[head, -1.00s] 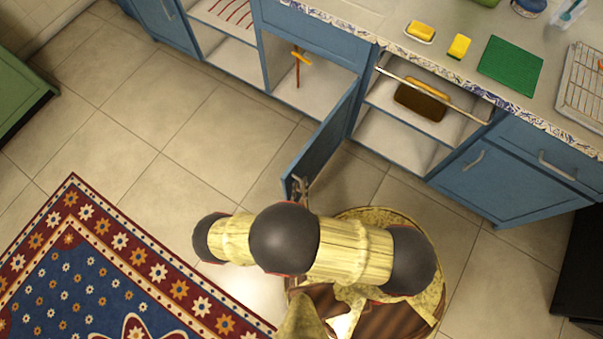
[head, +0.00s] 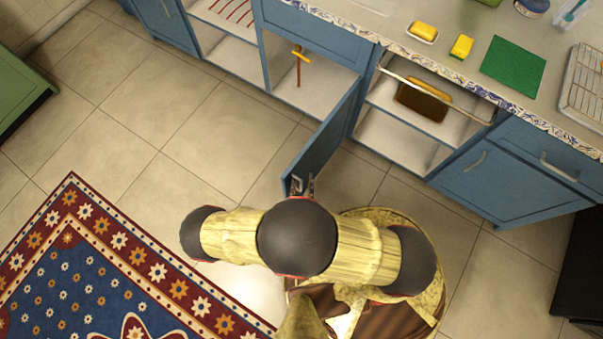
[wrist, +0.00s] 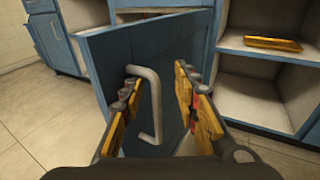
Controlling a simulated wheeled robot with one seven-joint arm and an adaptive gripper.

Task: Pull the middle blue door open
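The middle blue door (head: 321,140) stands swung far out from its cabinet, so the compartment behind it shows. In the wrist view the door (wrist: 160,50) fills the middle, with its pale bar handle (wrist: 153,110) upright on its face. My gripper (wrist: 158,82) is open, with one yellow-padded finger on each side of the handle. The handle looks nearer the left finger; I cannot tell whether they touch. In the head view only the fingertips show by the door's outer edge; my arm hides the rest.
A pipe with a yellow valve (head: 299,56) shows inside the open cabinet. The tiled floor (head: 200,130) left of the door is clear, with a patterned rug (head: 110,265) nearer me.

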